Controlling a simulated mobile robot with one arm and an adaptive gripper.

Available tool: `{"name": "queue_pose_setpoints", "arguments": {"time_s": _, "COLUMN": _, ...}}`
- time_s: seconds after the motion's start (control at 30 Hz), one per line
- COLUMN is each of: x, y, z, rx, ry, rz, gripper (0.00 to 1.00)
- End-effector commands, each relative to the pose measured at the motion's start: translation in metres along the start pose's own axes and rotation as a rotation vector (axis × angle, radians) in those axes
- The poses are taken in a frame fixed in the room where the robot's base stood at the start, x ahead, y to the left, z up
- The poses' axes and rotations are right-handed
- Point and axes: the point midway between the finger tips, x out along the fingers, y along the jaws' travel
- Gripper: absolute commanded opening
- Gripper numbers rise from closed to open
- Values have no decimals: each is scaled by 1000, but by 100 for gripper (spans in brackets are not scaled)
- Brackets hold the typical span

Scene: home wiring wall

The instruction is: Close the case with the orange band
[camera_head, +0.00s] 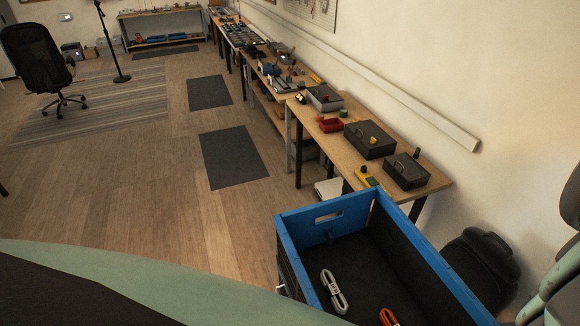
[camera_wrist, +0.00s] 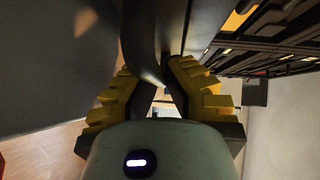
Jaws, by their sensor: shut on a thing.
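In the wrist view my gripper (camera_wrist: 155,82), with yellow ribbed fingers, is shut on a dark curved strip (camera_wrist: 143,35). The strip looks like part of a case, perhaps its handle, but I cannot tell which part. A dark ribbed surface (camera_wrist: 285,38) with an orange patch (camera_wrist: 240,18) fills the upper right. In the head view a dark case (camera_head: 370,140) with a small yellow-orange mark and another dark case (camera_head: 407,172) sit on the bench, both seemingly shut. A grey case (camera_head: 325,98) stands farther back. I cannot tell which bears the orange band. My gripper is outside the head view.
The wooden bench (camera_head: 437,181) runs along the wall and holds a red bin (camera_head: 330,125). A blue crate (camera_head: 292,243) with cable bundles stands in front. A dark chair-like object (camera_head: 478,262) is at lower right.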

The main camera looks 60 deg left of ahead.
Motion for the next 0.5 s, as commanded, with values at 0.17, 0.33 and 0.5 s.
{"name": "queue_pose_setpoints", "arguments": {"time_s": 0.17, "x": 21, "y": 1, "z": 16, "rx": 1, "ry": 8, "rz": 3, "gripper": 0}}
{"name": "queue_pose_setpoints", "arguments": {"time_s": 0.33, "x": 38, "y": -2, "z": 31, "rx": 0, "ry": 10, "rz": 4, "gripper": 0}}
{"name": "queue_pose_setpoints", "arguments": {"time_s": 0.5, "x": 53, "y": -6, "z": 45, "rx": 1, "ry": 12, "rz": 3, "gripper": 0}}
